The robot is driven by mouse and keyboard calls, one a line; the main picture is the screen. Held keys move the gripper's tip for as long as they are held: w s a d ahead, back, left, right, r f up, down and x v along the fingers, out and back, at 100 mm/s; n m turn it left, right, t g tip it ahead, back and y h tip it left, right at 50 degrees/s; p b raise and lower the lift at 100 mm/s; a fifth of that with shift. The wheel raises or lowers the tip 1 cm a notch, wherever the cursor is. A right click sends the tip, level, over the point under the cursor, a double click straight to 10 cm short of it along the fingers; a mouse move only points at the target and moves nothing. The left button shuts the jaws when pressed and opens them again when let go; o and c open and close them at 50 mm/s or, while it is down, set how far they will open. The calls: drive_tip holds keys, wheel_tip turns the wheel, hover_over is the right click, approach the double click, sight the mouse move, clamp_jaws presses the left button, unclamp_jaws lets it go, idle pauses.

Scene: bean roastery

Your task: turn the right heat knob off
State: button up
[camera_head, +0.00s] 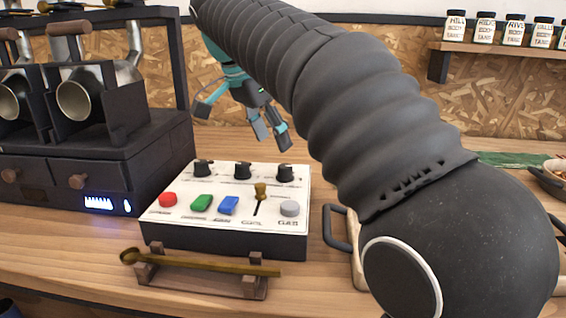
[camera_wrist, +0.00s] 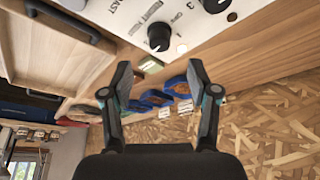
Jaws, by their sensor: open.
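The control box (camera_head: 225,242) has a white top with three black knobs along its back edge. The right heat knob (camera_head: 285,173) is the rightmost; in the wrist view it is the black knob (camera_wrist: 159,37) with a white mark, beyond the gap between my fingers. The middle knob (camera_head: 243,170) also shows partly at the top of the wrist view (camera_wrist: 215,4). My gripper (camera_head: 271,134) is open and empty. It hangs above and behind the box's back edge, near the middle and right knobs, apart from them. The wrist view also shows its two spread fingers (camera_wrist: 158,72).
The box top also has red (camera_head: 168,199), green (camera_head: 201,203), blue (camera_head: 228,206) and grey buttons and a brass lever (camera_head: 260,191). A dark roaster (camera_head: 70,160) stands left. A brass scoop (camera_head: 200,264) rests on a wooden stand in front. A handled tray (camera_head: 337,243) lies right.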

sight(285, 166)
drive_tip(key=x, duration=0.7)
drive_tip(key=shift+f, duration=0.15)
clamp_jaws()
